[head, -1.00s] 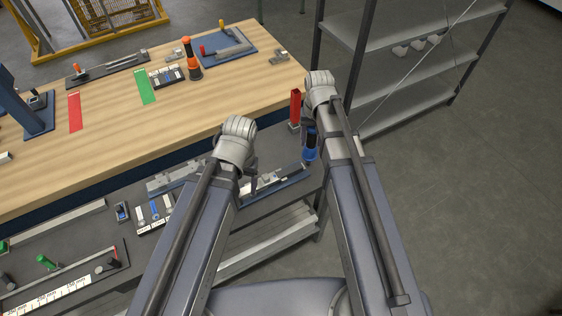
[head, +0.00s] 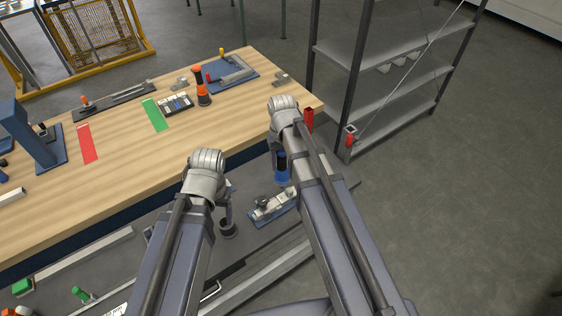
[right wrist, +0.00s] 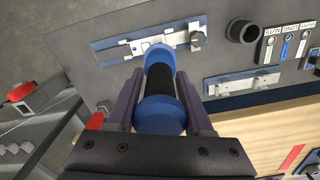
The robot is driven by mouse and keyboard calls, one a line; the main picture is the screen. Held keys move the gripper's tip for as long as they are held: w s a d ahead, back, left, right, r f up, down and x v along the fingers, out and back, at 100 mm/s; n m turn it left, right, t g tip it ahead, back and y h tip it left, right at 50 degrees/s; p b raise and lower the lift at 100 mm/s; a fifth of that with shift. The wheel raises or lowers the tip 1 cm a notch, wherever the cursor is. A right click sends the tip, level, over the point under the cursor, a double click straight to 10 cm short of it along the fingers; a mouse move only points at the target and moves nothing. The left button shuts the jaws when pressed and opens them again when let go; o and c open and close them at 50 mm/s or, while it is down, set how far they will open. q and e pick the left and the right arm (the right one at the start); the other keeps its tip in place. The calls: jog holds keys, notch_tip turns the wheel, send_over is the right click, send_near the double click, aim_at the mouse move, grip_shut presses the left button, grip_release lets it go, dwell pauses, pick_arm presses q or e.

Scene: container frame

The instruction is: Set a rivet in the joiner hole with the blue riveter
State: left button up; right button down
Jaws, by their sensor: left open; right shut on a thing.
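The blue riveter (head: 281,167) is in my right gripper (head: 281,152), upright above the lower grey bench in the head view. In the right wrist view the riveter (right wrist: 159,112), blue with a black middle band, lies between the two fingers of the right gripper (right wrist: 158,97). A metal profile piece on a blue base (head: 272,206) sits just below it; the same kind of fixture shows in the right wrist view (right wrist: 150,46) beyond the riveter's end. Contact and the joiner hole cannot be made out. My left gripper (head: 227,206) is open, close above a dark cup (head: 227,229).
A second blue-based fixture (right wrist: 243,83) and a labelled tray (right wrist: 287,42) lie on the grey bench. The wooden table (head: 110,185) holds an orange-black tool (head: 202,87), a red strip (head: 87,144) and a green strip (head: 154,115). A grey shelf rack (head: 395,80) stands at the right.

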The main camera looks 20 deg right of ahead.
aim_at(282, 177)
notch_tip(282, 177, down, 7)
jog(key=b, duration=0.6)
jog(key=shift+r+b, duration=0.15)
jog(key=shift+b, duration=0.25)
jog(key=shift+f+b, duration=0.9)
dwell(0.9)
jog(key=shift+r, duration=0.15)
notch_tip(282, 177, up, 7)
jog(key=p, duration=0.7)
jog(key=shift+r+p, duration=0.2)
jog(key=shift+p, duration=0.15)
jog(key=shift+f, duration=0.15)
